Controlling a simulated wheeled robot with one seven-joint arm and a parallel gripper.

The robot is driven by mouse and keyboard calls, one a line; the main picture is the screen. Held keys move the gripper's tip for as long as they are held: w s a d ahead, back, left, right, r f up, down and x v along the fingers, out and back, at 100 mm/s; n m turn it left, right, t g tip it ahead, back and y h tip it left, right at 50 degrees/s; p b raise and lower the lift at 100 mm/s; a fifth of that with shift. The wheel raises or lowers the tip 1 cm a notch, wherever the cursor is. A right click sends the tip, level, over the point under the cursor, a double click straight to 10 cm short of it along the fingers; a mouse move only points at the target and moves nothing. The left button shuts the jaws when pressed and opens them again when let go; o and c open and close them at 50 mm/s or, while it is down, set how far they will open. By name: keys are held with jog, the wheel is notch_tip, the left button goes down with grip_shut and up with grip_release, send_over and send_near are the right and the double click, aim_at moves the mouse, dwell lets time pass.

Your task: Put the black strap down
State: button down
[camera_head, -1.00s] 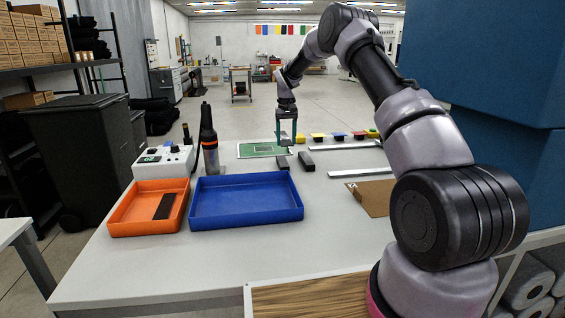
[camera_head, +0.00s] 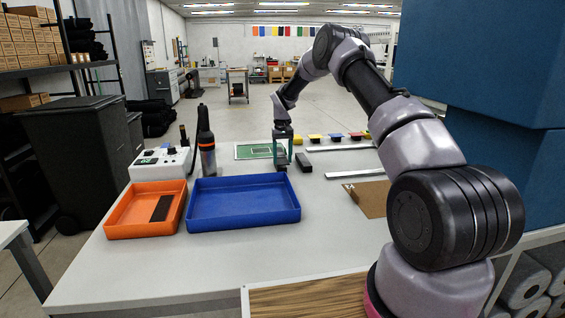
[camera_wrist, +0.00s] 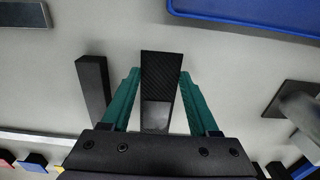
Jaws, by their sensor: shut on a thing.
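My gripper (camera_head: 282,163) is low over the middle of the worktable, its teal fingers pointing down. In the wrist view, the gripper (camera_wrist: 160,82) is shut on the black strap (camera_wrist: 160,72), a flat, ribbed dark strip reaching out past the fingertips. The strap's near end looks smoother and greyer. In the head view the strap (camera_head: 281,168) is a small dark shape at the fingertips, at or just above the tabletop. I cannot tell whether it touches the table.
A black bar (camera_head: 304,162) lies close beside the gripper, also in the wrist view (camera_wrist: 93,88). A blue tray (camera_head: 245,222) stands nearer and left; an orange tray (camera_head: 140,229) holds a dark strip (camera_head: 162,208). A green board (camera_head: 252,151) lies behind. Bare table (camera_head: 270,255) is in front.

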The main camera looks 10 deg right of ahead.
jog(key=shift+f, duration=0.95)
jog(key=shift+f, duration=0.4)
jog(key=shift+c, duration=0.7)
grip_release()
